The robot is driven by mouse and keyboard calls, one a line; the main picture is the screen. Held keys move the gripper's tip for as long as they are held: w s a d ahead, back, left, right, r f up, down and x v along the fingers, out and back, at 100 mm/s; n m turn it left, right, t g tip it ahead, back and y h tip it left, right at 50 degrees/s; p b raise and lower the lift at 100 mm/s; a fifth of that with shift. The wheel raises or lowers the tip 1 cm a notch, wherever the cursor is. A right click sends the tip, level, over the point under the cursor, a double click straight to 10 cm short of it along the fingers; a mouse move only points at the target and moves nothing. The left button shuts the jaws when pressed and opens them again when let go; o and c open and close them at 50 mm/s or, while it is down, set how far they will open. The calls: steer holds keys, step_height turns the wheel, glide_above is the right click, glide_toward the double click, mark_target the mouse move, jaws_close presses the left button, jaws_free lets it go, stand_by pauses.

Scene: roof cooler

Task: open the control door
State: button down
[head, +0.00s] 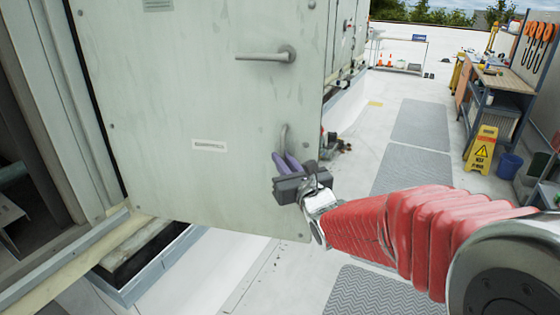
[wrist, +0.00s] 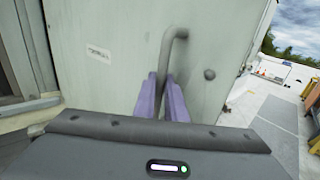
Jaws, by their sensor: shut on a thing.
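The control door (head: 200,125) is a pale grey-green metal panel that fills the left and middle of the head view. It stands swung out from the cooler, with a dark gap at its left edge and open floor beyond its right edge. A lever handle (head: 268,56) sits high on it. A lower bent bar handle (head: 284,135) is near its right edge, and this handle also shows in the wrist view (wrist: 170,50). My gripper (head: 285,163) has its purple fingers (wrist: 162,98) shut on the lower handle. The handle's lower end is hidden between the fingers.
A workbench (head: 505,80), a yellow wet-floor sign (head: 481,148) and a blue bucket (head: 510,163) stand at the right. Grey mats (head: 420,125) lie on the white roof. A raised frame edge (head: 150,265) runs below the door. The floor right of the door is mostly clear.

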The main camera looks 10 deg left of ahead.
steer(key=shift+r, duration=0.1)
steer(key=c, duration=1.8)
jaws_free()
steer(key=shift+s, duration=0.1)
steer(key=shift+s, duration=0.1)
steer(key=v, duration=1.3)
steer(key=shift+s, duration=0.25)
steer(key=shift+d, duration=0.15)
steer(key=shift+c, duration=0.2)
